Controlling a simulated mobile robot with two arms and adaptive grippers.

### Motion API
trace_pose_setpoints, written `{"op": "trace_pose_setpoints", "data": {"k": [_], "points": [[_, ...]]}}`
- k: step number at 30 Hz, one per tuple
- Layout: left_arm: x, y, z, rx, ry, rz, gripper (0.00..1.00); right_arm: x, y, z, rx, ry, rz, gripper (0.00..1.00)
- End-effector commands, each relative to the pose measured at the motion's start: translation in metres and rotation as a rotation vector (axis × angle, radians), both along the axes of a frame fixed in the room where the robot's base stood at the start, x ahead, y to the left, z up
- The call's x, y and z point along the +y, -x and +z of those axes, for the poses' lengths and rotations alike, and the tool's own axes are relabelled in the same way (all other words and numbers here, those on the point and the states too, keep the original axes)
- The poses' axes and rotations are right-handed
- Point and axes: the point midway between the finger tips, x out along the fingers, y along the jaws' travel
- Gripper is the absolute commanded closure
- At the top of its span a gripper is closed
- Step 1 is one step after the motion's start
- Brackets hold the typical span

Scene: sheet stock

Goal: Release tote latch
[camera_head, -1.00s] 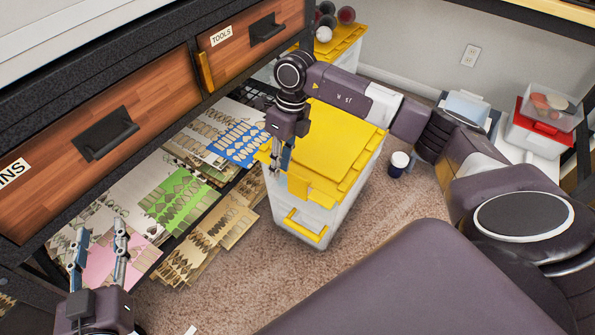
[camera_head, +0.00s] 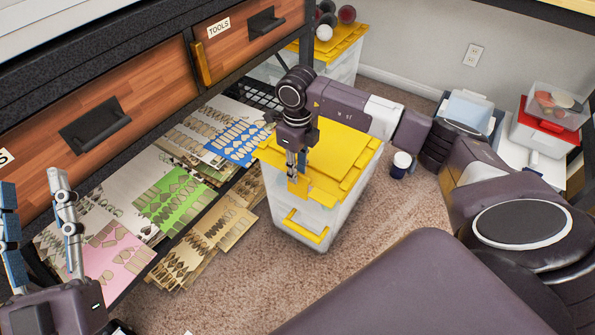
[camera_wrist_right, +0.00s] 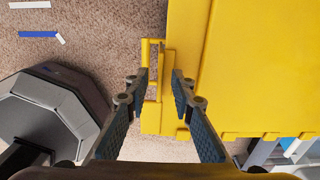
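The tote (camera_head: 335,205) is a pale translucent bin on the carpet with a yellow lid (camera_head: 345,145) and a yellow handle lower on its front. A yellow latch (camera_head: 322,197) sits at the lid's front edge; in the right wrist view the latch (camera_wrist_right: 152,115) lies between the finger lines. My right gripper (camera_head: 297,172) is over the latch, pointing down. In the right wrist view, its fingertips (camera_wrist_right: 160,75) are apart, with a gap between them; contact cannot be told. My left gripper (camera_head: 38,210) is open and empty at the far left, away from the tote.
A shelf with patterned sheets (camera_head: 175,205) is left of the tote, under wooden drawers (camera_head: 110,100). A second yellow-lidded tote (camera_head: 345,65) is behind. A dark cup (camera_head: 401,165) stands right of the tote. Carpet in front is clear.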

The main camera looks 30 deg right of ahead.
Motion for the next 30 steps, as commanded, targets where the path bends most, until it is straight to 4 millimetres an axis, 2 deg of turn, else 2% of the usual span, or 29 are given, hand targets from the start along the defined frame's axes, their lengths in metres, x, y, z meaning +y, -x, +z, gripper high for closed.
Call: {"op": "trace_pose_setpoints", "data": {"k": [11, 17, 30], "points": [[0.0002, 0.0029, 0.0046, -0.024, 0.007, -0.001, 0.6, 0.0001, 0.0001, -0.0033, 0.0, 0.0, 0.0, 0.79], [0.0001, 0.0027, 0.0043, -0.022, 0.006, -0.001, 0.6, 0.0, 0.0001, -0.0032, 0.0, 0.0, 0.0, 1.0], [0.0002, 0.0025, 0.0038, -0.021, 0.006, -0.001, 0.6, 0.0, -0.0003, -0.0031, -0.001, 0.002, 0.0, 1.0]]}}
